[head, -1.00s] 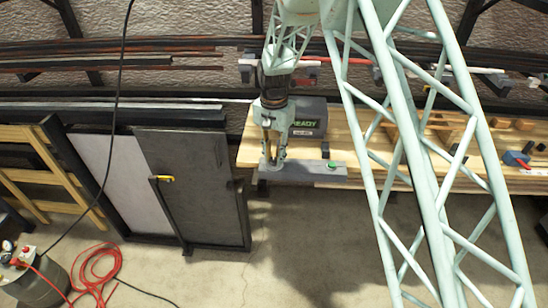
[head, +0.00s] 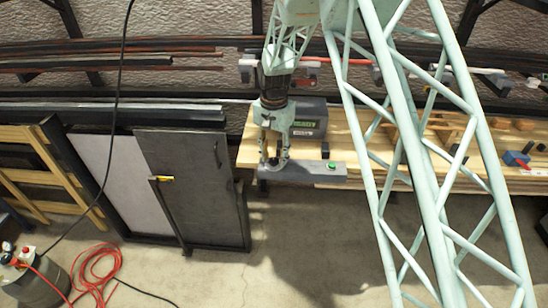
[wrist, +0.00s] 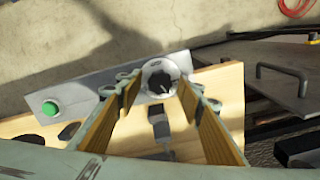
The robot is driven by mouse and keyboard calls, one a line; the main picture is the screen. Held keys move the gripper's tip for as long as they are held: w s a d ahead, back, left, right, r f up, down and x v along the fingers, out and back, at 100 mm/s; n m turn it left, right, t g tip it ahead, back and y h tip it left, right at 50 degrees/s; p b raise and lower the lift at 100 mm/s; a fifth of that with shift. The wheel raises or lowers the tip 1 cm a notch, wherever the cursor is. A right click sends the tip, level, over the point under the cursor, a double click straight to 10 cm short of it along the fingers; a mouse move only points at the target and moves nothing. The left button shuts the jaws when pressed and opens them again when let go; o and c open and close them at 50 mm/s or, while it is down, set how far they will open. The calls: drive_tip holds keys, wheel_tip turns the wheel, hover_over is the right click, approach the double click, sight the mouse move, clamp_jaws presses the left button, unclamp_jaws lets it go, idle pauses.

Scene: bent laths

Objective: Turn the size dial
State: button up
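The size dial (wrist: 160,79) is a round black knob with a pale mark on a silver ring. It sits on a grey control bar (head: 320,173) at the bench's front edge. A green button (wrist: 50,108) is on the same bar, and it also shows in the head view (head: 333,166). My gripper (head: 273,162) points down over the left end of the bar and hides most of the dial in the head view. In the wrist view my gripper (wrist: 159,88) is open, with its wood-coloured finger pads on either side of the dial and gaps showing. I cannot tell fingertip height exactly.
A grey box with a display (head: 308,120) stands on the wooden bench (head: 350,150) behind the bar.

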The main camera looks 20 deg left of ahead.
sight(274, 160)
drive_tip(key=shift+r, duration=0.1)
wheel_tip(274, 160, up, 12)
idle(0.7)
idle(0.5)
